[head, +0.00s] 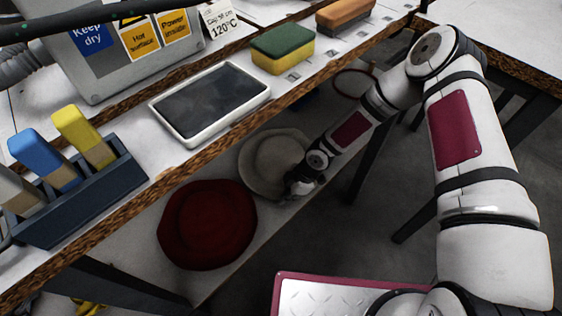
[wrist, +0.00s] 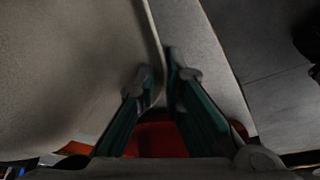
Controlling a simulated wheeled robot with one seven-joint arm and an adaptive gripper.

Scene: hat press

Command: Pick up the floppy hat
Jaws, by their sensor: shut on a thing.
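The floppy hat (head: 271,158) is pale beige with a wide brim. It shows in the head view at the lower shelf under the bench, just behind a dark red hat. In the wrist view its brim (wrist: 75,75) fills the left side, and its edge runs down between my fingers. My gripper (head: 297,187) is at the near right edge of the hat. In the wrist view my gripper (wrist: 160,80) is shut on the brim. I cannot tell whether the hat is lifted off the shelf.
The dark red hat (head: 207,224) lies on the lower shelf (head: 222,278). The bench top above carries a white-rimmed tray (head: 208,140), a green and yellow sponge (head: 283,50), and a blue rack (head: 85,205). The bench edge overhangs the hats. Open floor lies to the right.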

